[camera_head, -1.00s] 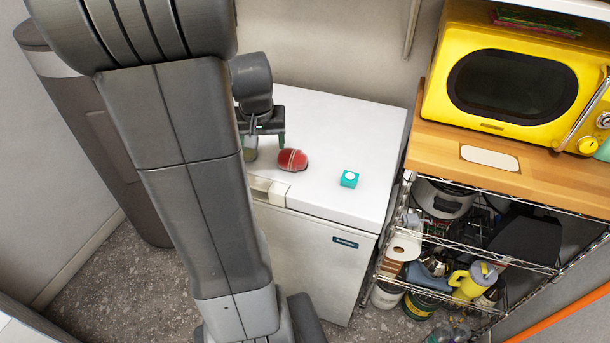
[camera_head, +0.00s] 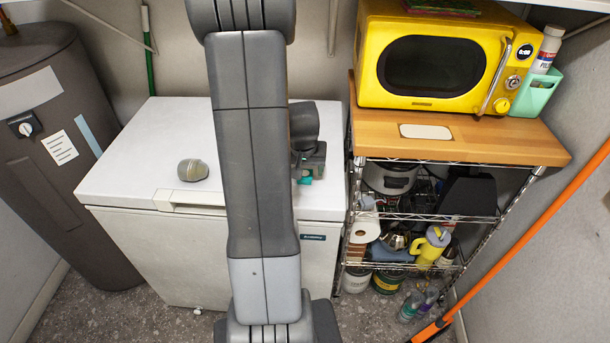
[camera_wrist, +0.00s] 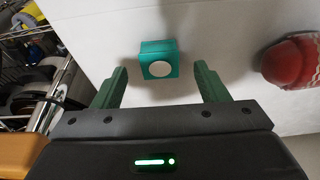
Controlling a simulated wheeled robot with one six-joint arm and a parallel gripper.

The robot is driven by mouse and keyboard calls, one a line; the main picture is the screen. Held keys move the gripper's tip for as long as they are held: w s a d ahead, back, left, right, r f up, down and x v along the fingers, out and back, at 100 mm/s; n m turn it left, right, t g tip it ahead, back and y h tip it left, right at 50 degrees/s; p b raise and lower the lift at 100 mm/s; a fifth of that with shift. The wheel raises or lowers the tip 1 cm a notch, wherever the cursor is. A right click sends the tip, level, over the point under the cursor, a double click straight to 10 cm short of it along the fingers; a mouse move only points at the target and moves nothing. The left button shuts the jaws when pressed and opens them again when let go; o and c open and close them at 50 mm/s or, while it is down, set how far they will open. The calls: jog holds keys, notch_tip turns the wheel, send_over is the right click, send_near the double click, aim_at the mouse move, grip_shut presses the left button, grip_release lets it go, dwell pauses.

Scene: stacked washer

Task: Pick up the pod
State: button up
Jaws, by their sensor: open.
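A small teal cube with a white round spot, which looks like the pod (camera_wrist: 158,60), sits on the white chest top. My gripper (camera_wrist: 161,72) is open, with one green finger on each side of the view. The cube appears in line with the gap between the fingertips, slightly beyond them, and nothing is held. In the head view my gripper (camera_head: 307,172) is low over the right part of the chest top, and a bit of the teal cube (camera_head: 304,180) shows below it. My arm hides most of that area.
A grey-green rounded object (camera_head: 193,170) sits left on the white chest (camera_head: 135,150). A wire shelf (camera_head: 440,215) with a yellow microwave (camera_head: 435,60) stands right.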

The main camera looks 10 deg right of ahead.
aim_at(307, 176)
jog(key=shift+x, duration=1.15)
jog(key=c, duration=1.1)
jog(key=shift+o, duration=0.2)
